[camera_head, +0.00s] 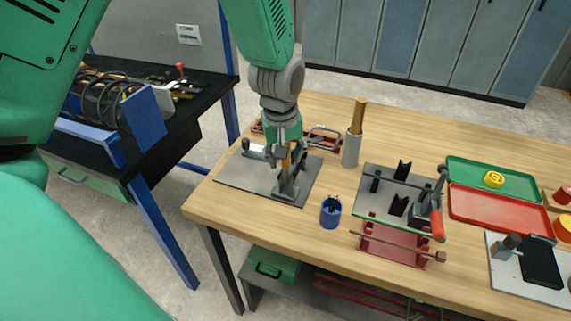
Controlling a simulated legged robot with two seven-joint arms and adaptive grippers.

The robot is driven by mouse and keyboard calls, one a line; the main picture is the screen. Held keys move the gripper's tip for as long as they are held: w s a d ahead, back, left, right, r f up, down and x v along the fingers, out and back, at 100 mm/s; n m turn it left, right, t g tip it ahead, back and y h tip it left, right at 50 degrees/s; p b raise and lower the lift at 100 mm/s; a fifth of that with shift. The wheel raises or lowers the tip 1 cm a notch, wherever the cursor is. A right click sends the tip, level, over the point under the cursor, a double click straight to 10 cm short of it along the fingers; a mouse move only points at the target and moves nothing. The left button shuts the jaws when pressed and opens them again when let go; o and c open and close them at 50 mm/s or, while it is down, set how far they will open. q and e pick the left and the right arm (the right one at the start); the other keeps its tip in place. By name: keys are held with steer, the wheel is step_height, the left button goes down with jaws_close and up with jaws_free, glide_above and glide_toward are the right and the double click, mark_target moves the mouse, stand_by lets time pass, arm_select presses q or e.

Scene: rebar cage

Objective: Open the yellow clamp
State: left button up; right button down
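My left gripper (286,150) points down over a grey metal plate (233,172) at the left end of the wooden table. A small yellow-orange piece (286,160), which looks like the yellow clamp's handle, shows right at the fingertips. A grey metal clamp body (289,184) stands on the plate just below it. The gripper and arm hide much of the clamp, so I cannot tell whether the fingers are closed around the handle. My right gripper is not in view.
A grey cylinder with a brass rod (352,145) and a blue cup (331,211) stand right of the plate. Farther right are a red-handled clamp (437,215), a green tray (467,172) and a red tray (485,208). A black bench (190,98) stands left.

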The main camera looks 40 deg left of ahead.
arm_select(q)
steer(key=shift+a+f, duration=0.3)
steer(key=shift+f, duration=0.05)
steer(key=shift+r, duration=0.25)
step_height(320, 180, up, 11)
steer(key=s, duration=0.1)
steer(key=shift+s, duration=0.2)
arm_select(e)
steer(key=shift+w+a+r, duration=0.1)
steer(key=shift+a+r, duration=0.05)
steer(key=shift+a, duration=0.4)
